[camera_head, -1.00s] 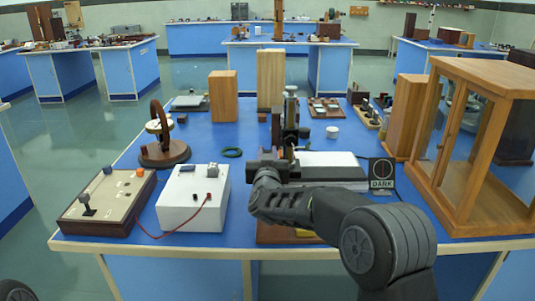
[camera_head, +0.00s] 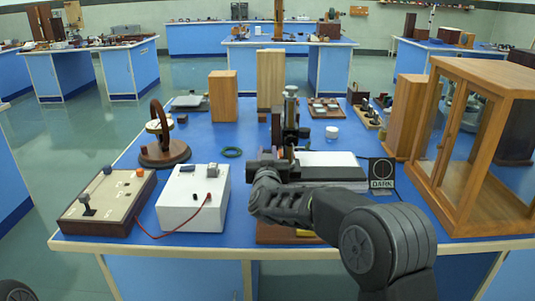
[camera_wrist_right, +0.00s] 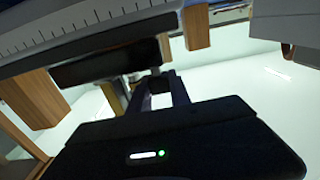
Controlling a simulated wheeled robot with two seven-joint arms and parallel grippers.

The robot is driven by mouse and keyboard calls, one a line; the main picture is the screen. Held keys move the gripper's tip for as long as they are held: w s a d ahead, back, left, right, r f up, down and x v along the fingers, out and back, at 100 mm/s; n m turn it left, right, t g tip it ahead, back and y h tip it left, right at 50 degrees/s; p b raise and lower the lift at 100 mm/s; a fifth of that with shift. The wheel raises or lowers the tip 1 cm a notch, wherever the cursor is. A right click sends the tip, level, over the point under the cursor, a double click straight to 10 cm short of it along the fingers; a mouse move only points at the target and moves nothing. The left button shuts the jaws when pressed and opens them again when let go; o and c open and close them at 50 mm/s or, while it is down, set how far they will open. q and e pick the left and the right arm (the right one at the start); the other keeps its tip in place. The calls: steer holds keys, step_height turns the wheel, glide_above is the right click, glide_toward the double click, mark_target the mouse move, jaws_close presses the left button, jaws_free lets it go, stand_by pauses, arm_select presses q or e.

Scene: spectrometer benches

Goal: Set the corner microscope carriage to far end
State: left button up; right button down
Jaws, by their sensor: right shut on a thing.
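A pale strip with scale marks (camera_wrist_right: 85,28) crosses the top left of that view. Where the carriage stands along its travel cannot be told. My left gripper is not in view.
A white box (camera_head: 193,205) with a red lead and a switch panel (camera_head: 108,203) stand to the left. A wheel on a wooden base (camera_head: 165,152) is behind them. A glazed wooden case (camera_head: 470,205) stands at right. A DARK sign (camera_head: 381,184) is beside my forearm.

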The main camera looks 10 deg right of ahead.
steer(key=s+d+b, duration=0.1)
steer(key=d+b, duration=0.1)
steer(key=d, duration=0.3)
steer(key=s+d+b, duration=0.2)
steer(key=d+b, duration=0.1)
steer(key=d, duration=0.3)
steer(key=s+d+b, duration=0.1)
steer(key=d+b, duration=0.2)
steer(key=d, duration=0.2)
steer(key=shift+s+d+f, duration=0.15)
steer(key=shift+d+f, duration=0.05)
steer(key=shift+d, duration=0.15)
steer(key=shift+d+r, duration=0.2)
steer(key=shift+d, duration=0.15)
steer(key=c, duration=1.2)
jaws_free()
steer(key=shift+s+d, duration=0.1)
